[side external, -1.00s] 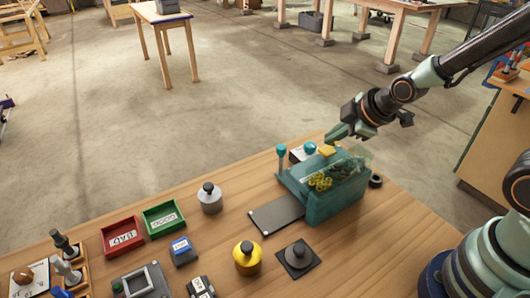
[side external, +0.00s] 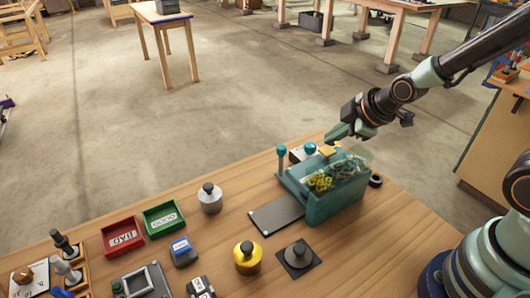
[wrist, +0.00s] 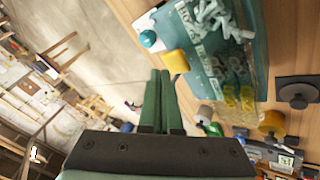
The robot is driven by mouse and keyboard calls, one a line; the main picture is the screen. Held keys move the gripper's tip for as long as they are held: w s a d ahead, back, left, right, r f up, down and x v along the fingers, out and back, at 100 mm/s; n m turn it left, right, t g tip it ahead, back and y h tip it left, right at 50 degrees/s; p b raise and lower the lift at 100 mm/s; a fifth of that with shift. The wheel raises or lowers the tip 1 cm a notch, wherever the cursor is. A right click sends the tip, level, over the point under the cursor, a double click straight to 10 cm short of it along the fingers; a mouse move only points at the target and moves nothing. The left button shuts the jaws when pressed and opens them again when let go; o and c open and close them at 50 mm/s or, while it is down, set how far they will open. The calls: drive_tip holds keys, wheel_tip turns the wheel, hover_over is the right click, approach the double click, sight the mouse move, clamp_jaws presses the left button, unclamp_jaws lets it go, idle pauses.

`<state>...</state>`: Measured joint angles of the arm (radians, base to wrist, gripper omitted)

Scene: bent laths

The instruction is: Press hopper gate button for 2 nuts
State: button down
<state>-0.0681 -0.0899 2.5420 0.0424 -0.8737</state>
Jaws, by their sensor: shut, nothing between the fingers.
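The teal hopper (side external: 335,197) stands on the bench, with yellow nuts (side external: 319,181) and grey pieces (side external: 348,166) behind its clear cover. A yellow block (side external: 327,150) sits at its back edge, and a round teal button (side external: 310,147) on a white plate is beside it. In the wrist view the yellow block (wrist: 175,61) and the teal button (wrist: 148,39) lie just beyond my fingertips. My gripper (side external: 337,133) is shut and empty, above the hopper's back edge near the yellow block. I cannot tell whether it touches the block.
A dark flat plate (side external: 276,214) lies left of the hopper, and a teal-topped post (side external: 282,152) stands at its back left corner. Red (side external: 122,235) and green (side external: 164,217) bins, a grey weight (side external: 210,198) and a yellow weight (side external: 247,258) stand to the left. A black ring (side external: 376,181) lies at right.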

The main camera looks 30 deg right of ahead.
sight(330, 151)
drive_tip(key=shift+f, duration=0.1)
idle(0.3)
drive_tip(key=shift+a+f, duration=0.1)
drive_tip(key=shift+f, duration=0.2)
drive_tip(key=shift+f, duration=0.8)
idle(0.9)
drive_tip(key=shift+r, duration=1.2)
drive_tip(key=shift+r, duration=2.55)
